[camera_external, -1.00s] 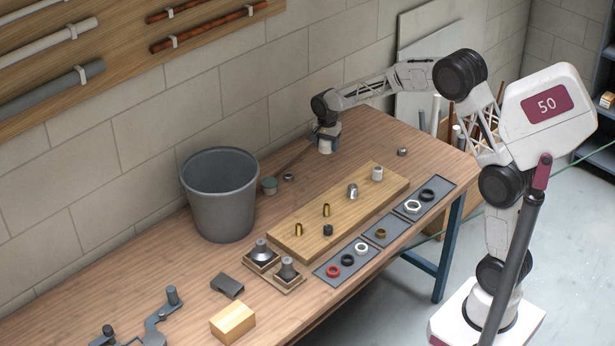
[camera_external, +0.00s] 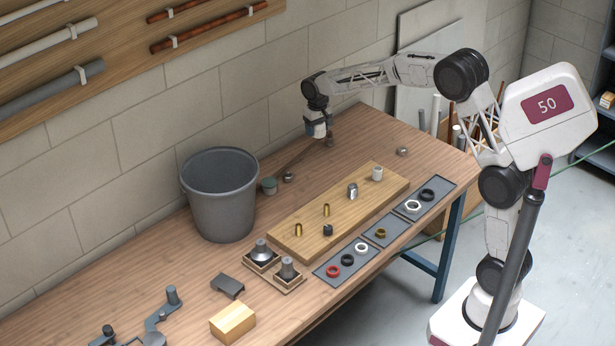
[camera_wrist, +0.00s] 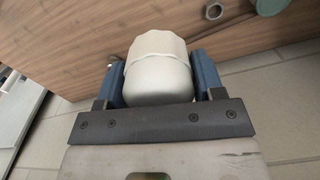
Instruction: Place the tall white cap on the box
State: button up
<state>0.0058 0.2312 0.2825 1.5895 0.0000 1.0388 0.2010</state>
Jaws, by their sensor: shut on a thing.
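The tall white cap (camera_wrist: 158,70) is held between the two blue fingers of my gripper (camera_wrist: 158,82) in the wrist view. The external view shows my gripper (camera_external: 319,128) shut and above the far part of the table, near the wall, with the cap small at its tip. The box (camera_external: 232,322), a pale yellow-brown block, sits at the near edge of the table, far from my gripper. Its top is clear.
A grey bucket (camera_external: 220,196) stands between my gripper and the box. A grey bracket (camera_external: 228,286) lies beside the box.

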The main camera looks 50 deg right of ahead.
jog(key=shift+w+a+r+n, duration=0.1)
jog(key=shift+a+r+n, duration=0.35)
jog(key=shift+n, duration=0.35)
jog(key=s+a+f, duration=0.1)
jog(key=s+a, duration=0.3)
jog(key=a, duration=0.7)
jog(key=s+a, duration=0.5)
jog(key=a, duration=0.7)
jog(key=s+a+f, duration=0.1)
jog(key=s+a, duration=0.3)
jog(key=a, duration=0.7)
jog(key=s+a+f+m, duration=0.1)
jog(key=s+a+f, duration=0.2)
jog(key=s+a, duration=1)
jog(key=s+a+f+m, duration=0.1)
jog(key=s+a+f, duration=0.2)
jog(key=s+a, duration=0.9)
jog(key=s, duration=0.5)
jog(key=shift+a, duration=0.35)
send_over(231, 315)
jog(key=shift+f, duration=0.75)
jog(key=shift+f, duration=0.1)
